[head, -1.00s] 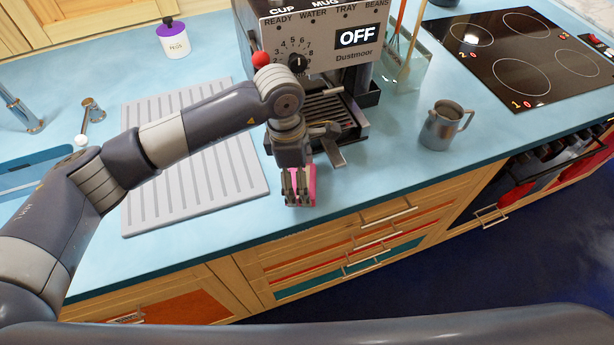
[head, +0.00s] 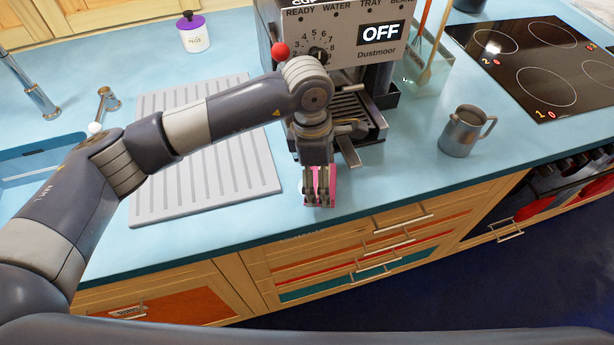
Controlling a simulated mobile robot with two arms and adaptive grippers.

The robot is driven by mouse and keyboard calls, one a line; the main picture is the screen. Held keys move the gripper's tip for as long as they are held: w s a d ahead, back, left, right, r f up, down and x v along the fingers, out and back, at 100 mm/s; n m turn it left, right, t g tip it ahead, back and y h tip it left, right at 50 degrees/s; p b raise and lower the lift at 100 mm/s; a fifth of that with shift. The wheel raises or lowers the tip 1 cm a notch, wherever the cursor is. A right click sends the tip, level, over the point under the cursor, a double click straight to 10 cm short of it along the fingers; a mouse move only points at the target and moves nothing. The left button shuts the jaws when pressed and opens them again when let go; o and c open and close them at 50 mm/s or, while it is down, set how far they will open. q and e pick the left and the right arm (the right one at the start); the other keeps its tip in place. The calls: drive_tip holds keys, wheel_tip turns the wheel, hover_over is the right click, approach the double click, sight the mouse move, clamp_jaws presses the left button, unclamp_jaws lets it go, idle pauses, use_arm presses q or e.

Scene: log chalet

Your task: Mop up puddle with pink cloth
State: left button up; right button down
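My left gripper (head: 319,197) points down at the blue worktop, in front of the coffee machine and near the counter's front edge. The pink cloth (head: 333,186) shows between and beside its fingers, mostly covered by them. The gripper looks shut on the cloth, which is at or just above the worktop. My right gripper is not in view.
The coffee machine (head: 343,52) stands right behind the gripper. A ridged draining board (head: 206,165) lies to its left. A metal jug (head: 464,131) stands to the right, before the black hob (head: 545,60). Bare worktop (head: 400,165) lies between gripper and jug.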

sight(301, 186)
use_arm(q)
drive_tip(key=shift+d, duration=0.4)
drive_tip(key=shift+w+a+b, duration=0.1)
drive_tip(key=shift+a+b, duration=0.6)
drive_tip(key=shift+a, duration=1.8)
drive_tip(key=shift+d+f+b, duration=0.2)
drive_tip(key=shift+d+b, duration=0.55)
drive_tip(key=shift+d, duration=0.8)
drive_tip(key=shift+s+d+b, duration=0.25)
drive_tip(key=shift+d+b, duration=0.05)
drive_tip(key=shift+d, duration=0.5)
drive_tip(key=shift+w+a, duration=0.1)
drive_tip(key=shift+a, duration=0.75)
drive_tip(key=shift+a+r, duration=0.15)
drive_tip(key=shift+a, duration=0.3)
drive_tip(key=shift+r, duration=0.15)
